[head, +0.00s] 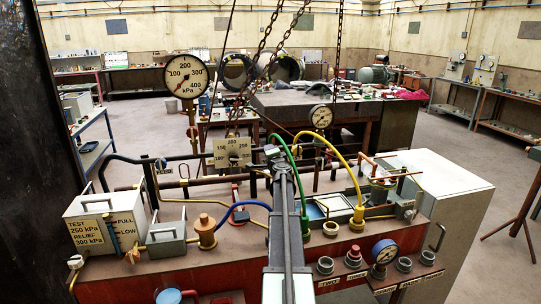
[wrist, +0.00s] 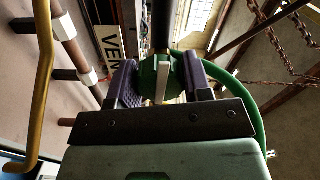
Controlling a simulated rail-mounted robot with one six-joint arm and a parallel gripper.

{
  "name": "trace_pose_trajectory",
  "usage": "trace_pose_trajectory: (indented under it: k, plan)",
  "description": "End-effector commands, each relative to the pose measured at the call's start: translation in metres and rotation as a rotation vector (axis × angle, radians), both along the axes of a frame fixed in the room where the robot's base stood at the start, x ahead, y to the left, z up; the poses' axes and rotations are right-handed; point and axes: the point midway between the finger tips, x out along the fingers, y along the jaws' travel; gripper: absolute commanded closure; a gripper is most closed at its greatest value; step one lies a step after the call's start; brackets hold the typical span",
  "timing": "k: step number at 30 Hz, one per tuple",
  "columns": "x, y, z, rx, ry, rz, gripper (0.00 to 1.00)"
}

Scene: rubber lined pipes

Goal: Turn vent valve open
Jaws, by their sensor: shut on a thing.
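My gripper (wrist: 162,80) has two purple-padded fingers, one on each side of a round green valve part (wrist: 150,72) with a pale lever on its face. The jaws are shut on this part, though the fingers hide its sides. A white label (wrist: 110,40) reading "VEN" stands just left of it, with the rest of the word hidden, so this looks like the vent valve. In the head view my gripper (head: 273,153) is at the far end of my arm, beside the pipework, and the valve is hidden there.
A green hose (head: 296,180) curves close to the right of my arm, and a yellow hose (head: 345,160) arches further right. A large gauge (head: 187,76) stands at the left. Chains (head: 264,60) hang above.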

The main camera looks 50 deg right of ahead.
Motion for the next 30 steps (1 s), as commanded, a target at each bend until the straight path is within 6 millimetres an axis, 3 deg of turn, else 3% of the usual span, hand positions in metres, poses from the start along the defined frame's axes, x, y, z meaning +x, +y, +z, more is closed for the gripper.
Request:
trace_pose_trajectory:
  k: [17,18,22,30]
  plan:
    - [-0.0007,0.0008,-0.0006,-0.027,0.022,0.000,0.78]
    - [-0.0007,0.0008,-0.0006,-0.027,0.022,0.000,0.49]
    - [-0.0004,0.0006,-0.0005,-0.026,0.022,0.000,0.29]
    - [-0.0009,0.0009,-0.0002,-0.025,0.021,0.000,0.29]
